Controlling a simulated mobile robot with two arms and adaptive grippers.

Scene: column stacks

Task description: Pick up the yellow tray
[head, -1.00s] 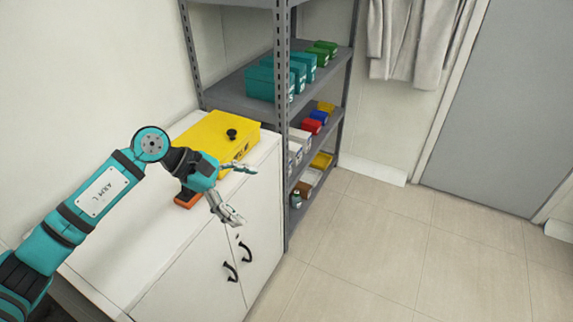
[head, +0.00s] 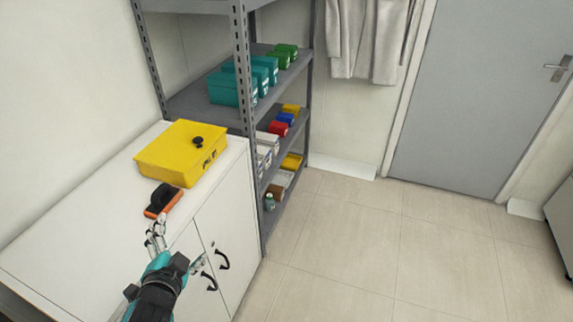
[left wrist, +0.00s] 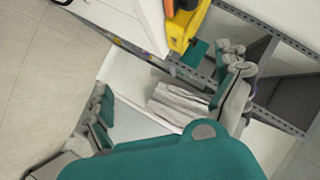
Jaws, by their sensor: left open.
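In the head view a small yellow tray-like bin (head: 291,161) sits on a low level of the grey shelf rack, and another small yellow bin (head: 291,108) sits one level higher. A larger yellow box (head: 178,157) with a black knob lies on the white cabinet. I cannot tell for sure which one is the tray. My left gripper (head: 178,240) is open and empty near the cabinet's front edge, short of the yellow box. The left wrist view shows its spread fingers (left wrist: 168,92) with nothing between them, and a yellow thing (left wrist: 186,30) beyond. My right gripper is not in view.
An orange and black tool (head: 163,200) lies on the cabinet (head: 85,225) between the gripper and the yellow box. The rack (head: 243,75) also holds teal bins (head: 232,90) and green bins (head: 284,54). The tiled floor (head: 350,245) at the right is clear.

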